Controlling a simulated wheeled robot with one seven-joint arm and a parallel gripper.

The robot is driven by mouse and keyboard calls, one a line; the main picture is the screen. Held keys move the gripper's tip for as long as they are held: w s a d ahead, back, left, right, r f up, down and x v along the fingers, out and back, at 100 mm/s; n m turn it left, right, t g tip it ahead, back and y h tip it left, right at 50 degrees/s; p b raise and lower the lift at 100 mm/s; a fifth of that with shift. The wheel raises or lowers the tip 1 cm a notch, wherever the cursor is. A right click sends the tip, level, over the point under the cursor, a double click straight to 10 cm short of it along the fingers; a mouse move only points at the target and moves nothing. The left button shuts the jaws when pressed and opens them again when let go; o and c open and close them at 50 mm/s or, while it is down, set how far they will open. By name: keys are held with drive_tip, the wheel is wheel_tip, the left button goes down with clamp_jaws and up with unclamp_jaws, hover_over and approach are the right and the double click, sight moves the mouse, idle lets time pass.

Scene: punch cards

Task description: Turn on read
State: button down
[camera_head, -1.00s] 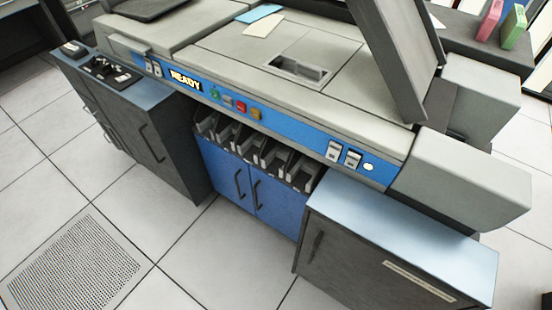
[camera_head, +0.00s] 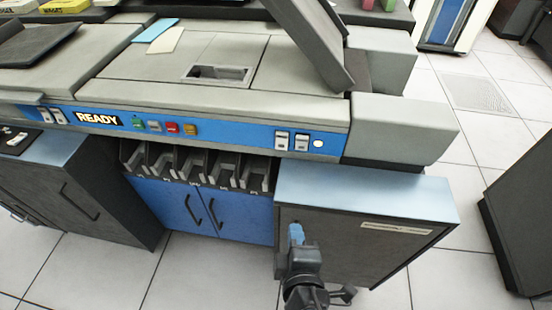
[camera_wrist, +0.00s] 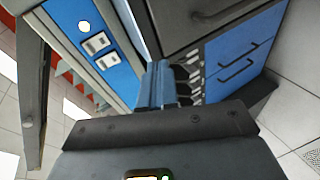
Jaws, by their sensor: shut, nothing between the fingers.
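The blue control panel (camera_head: 225,134) runs along the front of the grey punch card machine. Two white rocker switches, a left one (camera_head: 281,141) and a right one (camera_head: 301,142), sit near its right end beside a round white button (camera_head: 318,143). Their labels are too small to read. In the wrist view the panel (camera_wrist: 118,72), one switch (camera_wrist: 96,43) and the other switch (camera_wrist: 108,61) show at upper left. My gripper (camera_head: 296,228) has blue fingers, is shut and empty, and is below the switches, apart from the panel. Its fingers (camera_wrist: 158,72) point forward in the wrist view.
A dark cabinet with a pale blue top (camera_head: 365,190) stands close behind and right of my gripper. Left of it are card slots (camera_head: 195,165) over blue doors (camera_head: 180,205). A READY sign (camera_head: 97,118) and several coloured buttons are further left. Tiled floor lies in front.

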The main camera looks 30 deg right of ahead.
sight(282, 149)
drive_tip(key=w+a+r+t+h, duration=0.1)
drive_tip(key=w+a+r+h, duration=0.2)
drive_tip(key=w+r, duration=0.3)
drive_tip(key=shift+h+b, duration=0.35)
drive_tip(key=shift+h, duration=0.25)
drive_tip(key=shift+d, duration=0.1)
drive_tip(key=p+x, duration=0.1)
drive_tip(key=x, duration=1.2)
drive_tip(key=shift+w+d+r+p, duration=0.15)
drive_tip(key=shift+w+d+p, duration=0.05)
drive_tip(key=shift+w+p, duration=0.2)
drive_tip(key=shift+w, duration=0.1)
